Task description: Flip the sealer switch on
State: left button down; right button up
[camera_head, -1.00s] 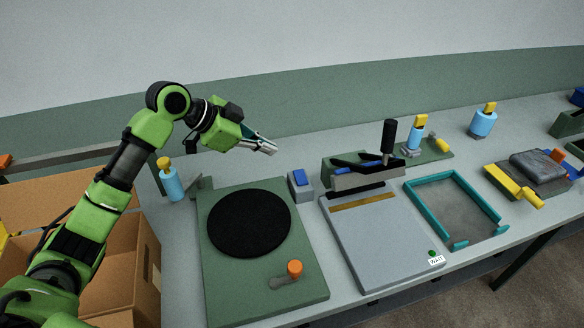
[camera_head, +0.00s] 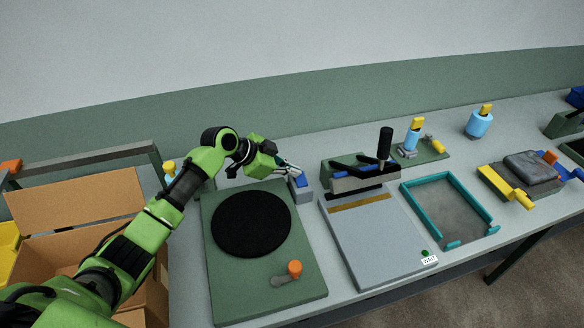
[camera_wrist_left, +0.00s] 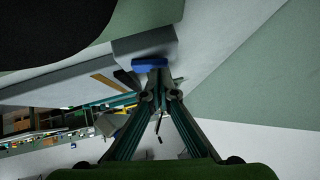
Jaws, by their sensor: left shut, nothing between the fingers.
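The sealer switch is a blue rocker (camera_head: 301,181) on a small grey box (camera_head: 301,194), between the round black plate and the sealer. My left gripper (camera_head: 298,171) is shut and empty, with its fingertips right at the rocker's upper end. In the left wrist view the shut fingertips (camera_wrist_left: 153,73) lie in front of the blue rocker (camera_wrist_left: 150,63) and hide part of it. I cannot tell whether they touch it. The sealer (camera_head: 375,238) has a grey bed, a black upright handle and a green dot beside a small label reading WAIT. My right gripper is not in view.
A green base with a round black plate (camera_head: 251,223) and orange knob stands left of the sealer. A teal frame (camera_head: 484,199) lies to its right. Blue bottles with yellow tops (camera_head: 481,122) stand behind. An open cardboard box (camera_head: 75,212) is at the left.

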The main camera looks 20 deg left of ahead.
pick_arm(q)
jog(key=shift+f, duration=0.15)
jog(key=shift+w+a+f+n+g+b, duration=0.25)
jog(key=shift+f+b, duration=0.2)
jog(key=shift+b, duration=0.5)
jog(key=shift+s+d+r+g+h, duration=0.1)
jog(key=shift+d+r+g+h, duration=0.05)
jog(key=shift+g+h, duration=0.15)
